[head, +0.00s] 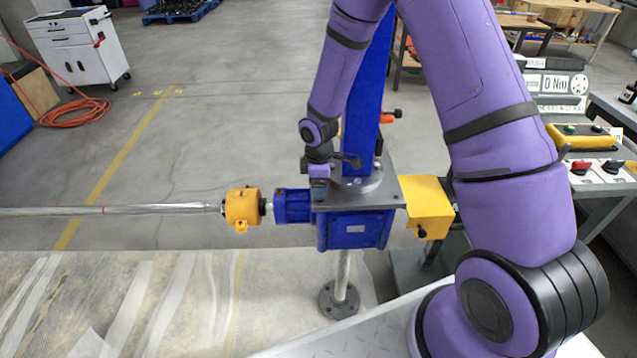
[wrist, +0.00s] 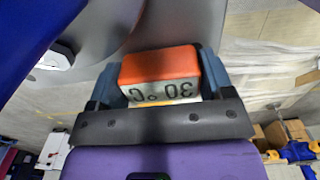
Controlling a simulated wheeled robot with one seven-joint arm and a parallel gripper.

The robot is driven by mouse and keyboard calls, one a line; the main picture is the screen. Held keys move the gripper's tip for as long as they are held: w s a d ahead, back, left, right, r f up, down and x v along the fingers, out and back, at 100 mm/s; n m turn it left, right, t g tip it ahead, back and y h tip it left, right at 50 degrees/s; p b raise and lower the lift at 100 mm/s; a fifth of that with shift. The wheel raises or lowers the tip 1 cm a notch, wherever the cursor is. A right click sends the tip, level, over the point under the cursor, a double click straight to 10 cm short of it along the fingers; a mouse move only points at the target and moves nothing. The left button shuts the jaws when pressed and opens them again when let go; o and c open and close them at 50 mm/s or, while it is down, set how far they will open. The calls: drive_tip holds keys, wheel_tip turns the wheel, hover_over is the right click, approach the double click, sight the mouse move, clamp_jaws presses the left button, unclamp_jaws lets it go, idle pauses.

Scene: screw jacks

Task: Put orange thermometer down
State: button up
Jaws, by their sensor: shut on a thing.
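The orange thermometer (wrist: 160,68) is a small box with an orange side and a pale display face reading 30 °C, upside down in the wrist view. My gripper (wrist: 160,80) is shut on it, with one blue-grey finger at each side. A grey round metal surface shows close behind it; I cannot tell whether they touch. In the head view my gripper (head: 338,162) is at the foot of the blue column, just above the screw jack's top plate (head: 388,193). I cannot make out the thermometer there.
The blue screw jack (head: 356,229) carries a tall blue column (head: 370,90). A yellow coupling guard (head: 242,206) and long shaft lie left, a yellow box (head: 428,205) right. An orange part with a black knob (head: 397,113) shows behind the column. A control bench stands far right.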

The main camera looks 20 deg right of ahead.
drive_tip(key=o, duration=1)
wheel_tip(320, 180, up, 12)
drive_tip(key=shift+r, duration=0.1)
idle(1.0)
